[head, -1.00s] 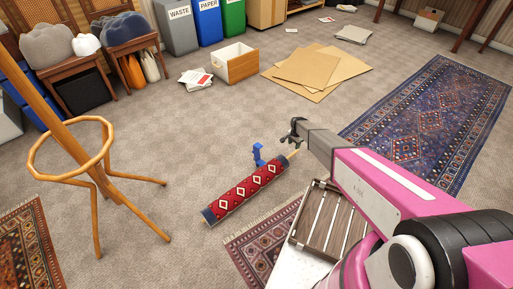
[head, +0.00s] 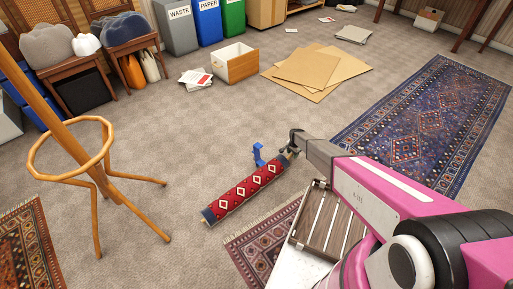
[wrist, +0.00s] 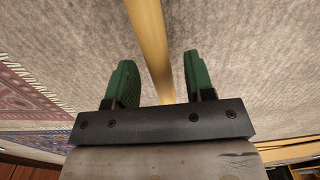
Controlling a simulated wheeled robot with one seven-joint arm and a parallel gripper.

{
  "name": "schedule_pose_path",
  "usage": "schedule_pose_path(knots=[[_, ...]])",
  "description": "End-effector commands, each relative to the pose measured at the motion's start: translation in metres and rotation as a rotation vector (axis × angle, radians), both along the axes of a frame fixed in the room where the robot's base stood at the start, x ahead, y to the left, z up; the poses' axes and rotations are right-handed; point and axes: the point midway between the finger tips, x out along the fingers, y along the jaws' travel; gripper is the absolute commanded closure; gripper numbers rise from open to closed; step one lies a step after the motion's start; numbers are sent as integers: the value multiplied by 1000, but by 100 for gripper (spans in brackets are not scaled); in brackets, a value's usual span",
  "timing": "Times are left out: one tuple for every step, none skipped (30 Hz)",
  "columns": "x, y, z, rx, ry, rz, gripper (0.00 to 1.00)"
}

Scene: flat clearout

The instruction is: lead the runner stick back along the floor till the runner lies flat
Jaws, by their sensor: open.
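The rolled red runner (head: 247,190), with white diamonds and dark ends, lies on the carpet in the middle of the head view. A wooden stick pokes out of its upper right end. My gripper (head: 292,147) is at that end in the head view. In the wrist view the pale wooden stick (wrist: 150,45) runs between the two green fingers of my open gripper (wrist: 160,80). Gaps show between the stick and both fingers, so they do not grip it. The stick's near end is hidden behind the gripper's dark bar.
A small blue bracket (head: 258,155) stands beside the runner. A slatted crate (head: 330,222) and a patterned rug (head: 262,240) lie to its right. A bentwood stand (head: 100,170) is at left, cardboard sheets (head: 312,70) behind.

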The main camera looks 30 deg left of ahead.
Motion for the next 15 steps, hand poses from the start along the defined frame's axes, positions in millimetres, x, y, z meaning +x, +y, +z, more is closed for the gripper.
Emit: schedule_pose_path(knots=[[0, 0, 0, 0, 0, 0, 51], [0, 0, 0, 0, 0, 0, 51], [0, 0, 0, 0, 0, 0, 51], [0, 0, 0, 0, 0, 0, 51], [0, 0, 0, 0, 0, 0, 54], [0, 0, 0, 0, 0, 0, 67], [0, 0, 0, 0, 0, 0, 77], [0, 0, 0, 0, 0, 0, 87], [0, 0, 0, 0, 0, 0, 100], [0, 0, 0, 0, 0, 0, 100], [0, 0, 0, 0, 0, 0, 100], [0, 0, 0, 0, 0, 0, 100], [0, 0, 0, 0, 0, 0, 100], [0, 0, 0, 0, 0, 0, 100], [1, 1, 0, 0, 0, 0, 100]])
